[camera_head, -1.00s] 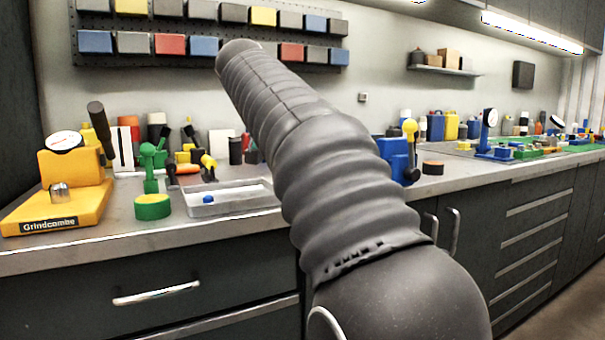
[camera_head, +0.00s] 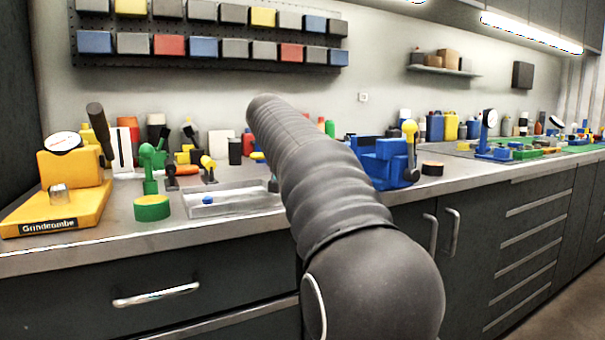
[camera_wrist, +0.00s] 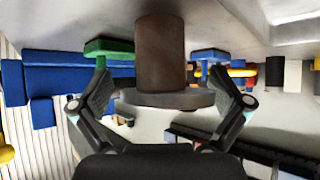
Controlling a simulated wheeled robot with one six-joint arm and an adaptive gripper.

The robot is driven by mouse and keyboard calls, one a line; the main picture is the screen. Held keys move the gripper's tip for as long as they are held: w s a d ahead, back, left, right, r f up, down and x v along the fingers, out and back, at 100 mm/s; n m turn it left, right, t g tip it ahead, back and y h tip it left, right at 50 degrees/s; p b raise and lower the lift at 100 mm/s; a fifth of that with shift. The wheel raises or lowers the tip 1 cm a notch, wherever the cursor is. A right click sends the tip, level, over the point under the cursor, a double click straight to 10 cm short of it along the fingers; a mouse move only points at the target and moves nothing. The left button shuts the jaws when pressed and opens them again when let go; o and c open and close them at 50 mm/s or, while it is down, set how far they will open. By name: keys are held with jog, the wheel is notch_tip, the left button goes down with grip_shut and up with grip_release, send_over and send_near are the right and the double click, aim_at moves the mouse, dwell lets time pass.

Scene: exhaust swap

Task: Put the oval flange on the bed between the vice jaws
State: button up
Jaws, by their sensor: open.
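In the wrist view, which looks upside down, a wide dark grey plate (camera_wrist: 168,99) sits against the end of a brown cylinder (camera_wrist: 160,52). The plate seems to be the oval flange, though its outline shows only edge-on. My gripper (camera_wrist: 165,80) is open, one finger on each side of the plate; I cannot tell whether either finger touches it. A blue block-like body (camera_head: 380,162), apparently the vice, stands on the bench right of my arm, and blue parts (camera_wrist: 70,78) show left in the wrist view. Its bed is not clearly visible. My arm hides the gripper in the head view.
A clear tray (camera_head: 235,200) with a blue piece, a green round block (camera_head: 152,207) and a yellow stand (camera_head: 60,205) are on the left bench. A dark puck (camera_head: 433,168) is right of the blue body. Bottles and tools line the wall.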

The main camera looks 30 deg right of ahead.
grip_shut()
dwell(0.6)
jog(key=shift+r, duration=0.15)
notch_tip(320, 180, up, 4)
jog(key=shift+w+f, duration=0.1)
jog(key=shift+f, duration=0.15)
jog(key=s+d+r, duration=0.7)
jog(key=s+d, duration=0.1)
jog(key=s, duration=0.1)
